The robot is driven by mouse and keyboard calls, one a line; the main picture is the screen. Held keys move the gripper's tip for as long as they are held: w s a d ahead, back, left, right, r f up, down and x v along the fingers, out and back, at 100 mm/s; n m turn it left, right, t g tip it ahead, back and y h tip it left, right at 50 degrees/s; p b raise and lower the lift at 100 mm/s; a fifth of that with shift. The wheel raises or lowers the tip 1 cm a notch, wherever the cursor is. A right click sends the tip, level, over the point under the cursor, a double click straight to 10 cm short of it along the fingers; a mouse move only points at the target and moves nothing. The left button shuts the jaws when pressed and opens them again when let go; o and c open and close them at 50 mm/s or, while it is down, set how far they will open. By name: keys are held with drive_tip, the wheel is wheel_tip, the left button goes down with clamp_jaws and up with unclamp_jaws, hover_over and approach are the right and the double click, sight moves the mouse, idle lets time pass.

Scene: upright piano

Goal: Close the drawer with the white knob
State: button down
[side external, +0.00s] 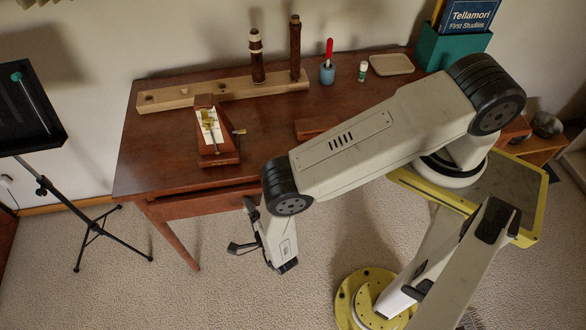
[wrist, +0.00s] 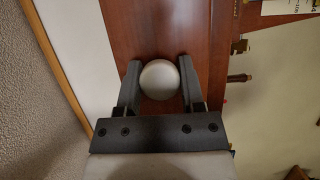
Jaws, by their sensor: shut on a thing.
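The white knob (wrist: 160,79) is a pale round ball on a reddish-brown wooden drawer front (wrist: 165,30) in the wrist view. My gripper (wrist: 158,88) has one dark finger on each side of the knob and is shut on it. In the side external view my gripper (side external: 240,226) is low at the front edge of the wooden table (side external: 270,140), with its fingers toward the table. The knob does not show there. My arm hides part of the table front, and I cannot tell how far out the drawer stands.
A music stand (side external: 75,205) is at left.

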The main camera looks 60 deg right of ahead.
sight(251, 200)
drive_tip(key=shift+d, duration=0.1)
drive_tip(key=shift+w+d, duration=1.45)
drive_tip(key=shift+w, duration=0.05)
drive_tip(key=shift+c, duration=1.1)
unclamp_jaws()
drive_tip(key=shift+w+r, duration=0.1)
drive_tip(key=v, duration=0.8)
